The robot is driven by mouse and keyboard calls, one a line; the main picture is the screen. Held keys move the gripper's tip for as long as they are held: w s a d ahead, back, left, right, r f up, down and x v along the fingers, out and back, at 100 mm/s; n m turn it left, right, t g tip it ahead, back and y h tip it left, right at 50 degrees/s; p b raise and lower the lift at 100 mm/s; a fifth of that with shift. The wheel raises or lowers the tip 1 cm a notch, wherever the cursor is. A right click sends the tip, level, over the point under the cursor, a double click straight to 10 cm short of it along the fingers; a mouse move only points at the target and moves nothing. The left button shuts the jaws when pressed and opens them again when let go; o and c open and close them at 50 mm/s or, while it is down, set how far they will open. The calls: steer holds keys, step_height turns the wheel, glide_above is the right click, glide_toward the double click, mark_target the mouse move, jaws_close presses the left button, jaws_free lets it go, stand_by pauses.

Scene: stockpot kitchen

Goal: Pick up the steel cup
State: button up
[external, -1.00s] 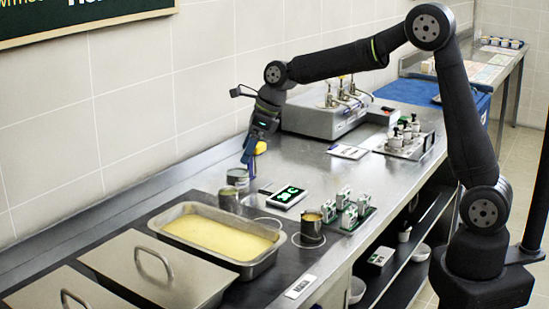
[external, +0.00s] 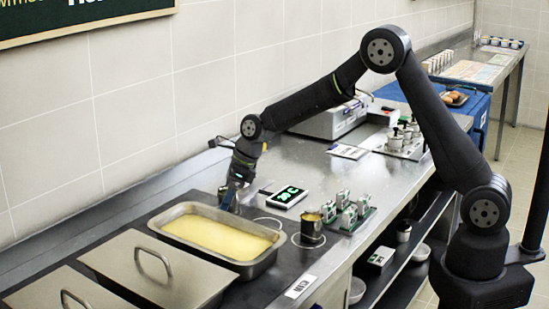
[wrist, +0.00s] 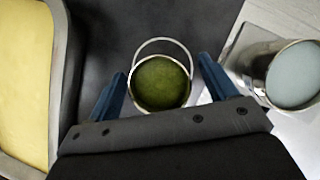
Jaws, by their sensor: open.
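My gripper (wrist: 162,70) points down and is open in the wrist view, with one blue finger on each side of a round metal cup (wrist: 160,84) with a dark green inside. The cup stands between the fingers, with a dark gap to the left finger. A thin pale ring shows at its far side. A second steel cup (wrist: 271,75) with a pale grey-blue top stands to the right, outside the right finger. In the external view my gripper (external: 231,203) is low behind the pan and largely hides the cups there.
A steel pan of yellow food (external: 216,238) is close on the left of the gripper. A small metal pot (external: 311,230), a green-lit display (external: 287,197) and a rack of small white containers (external: 346,211) stand to the right. Lidded trays (external: 155,270) are in front.

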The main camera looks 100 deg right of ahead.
steer(key=shift+w+f, duration=0.3)
steer(key=shift+f, duration=0.35)
steer(key=c, duration=1.2)
steer(key=shift+o, duration=0.2)
steer(key=shift+r, duration=0.1)
